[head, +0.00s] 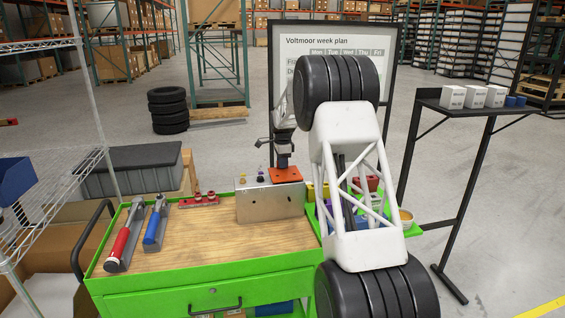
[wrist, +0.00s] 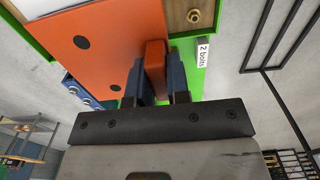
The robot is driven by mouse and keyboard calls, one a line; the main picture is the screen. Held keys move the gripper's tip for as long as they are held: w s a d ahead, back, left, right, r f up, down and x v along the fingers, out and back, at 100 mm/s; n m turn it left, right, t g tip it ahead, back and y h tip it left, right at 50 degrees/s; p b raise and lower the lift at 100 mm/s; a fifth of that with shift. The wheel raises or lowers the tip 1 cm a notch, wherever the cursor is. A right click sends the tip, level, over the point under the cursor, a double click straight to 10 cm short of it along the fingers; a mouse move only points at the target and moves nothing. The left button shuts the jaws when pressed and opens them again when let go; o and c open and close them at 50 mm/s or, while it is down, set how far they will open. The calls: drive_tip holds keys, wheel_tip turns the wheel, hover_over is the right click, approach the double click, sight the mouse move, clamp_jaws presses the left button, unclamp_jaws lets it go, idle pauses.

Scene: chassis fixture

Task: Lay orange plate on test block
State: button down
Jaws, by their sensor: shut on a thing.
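The orange plate (head: 285,174) is at the top right of the silver test block (head: 270,205) in the head view. I cannot tell whether it touches the block's top or hangs just above it. My gripper (head: 284,158) is over the plate. In the wrist view the plate (wrist: 105,45) looks flat, with dark round holes, and its upright orange grip (wrist: 155,62) is between the fingers of my gripper (wrist: 158,75), which are shut on it. The block is mostly hidden under the plate in the wrist view.
The block stands on a green cart with a wooden top (head: 195,235). Red (head: 124,236) and blue (head: 155,225) handled tools and a red rail (head: 199,200) lie to the left. Small bins and a bowl (head: 405,217) are at the right, partly behind my white arm.

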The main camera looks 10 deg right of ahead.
drive_tip(key=shift+f, duration=0.3)
drive_tip(key=c, duration=1)
unclamp_jaws()
drive_tip(key=shift+r, duration=4.45)
drive_tip(key=shift+s+r, duration=0.1)
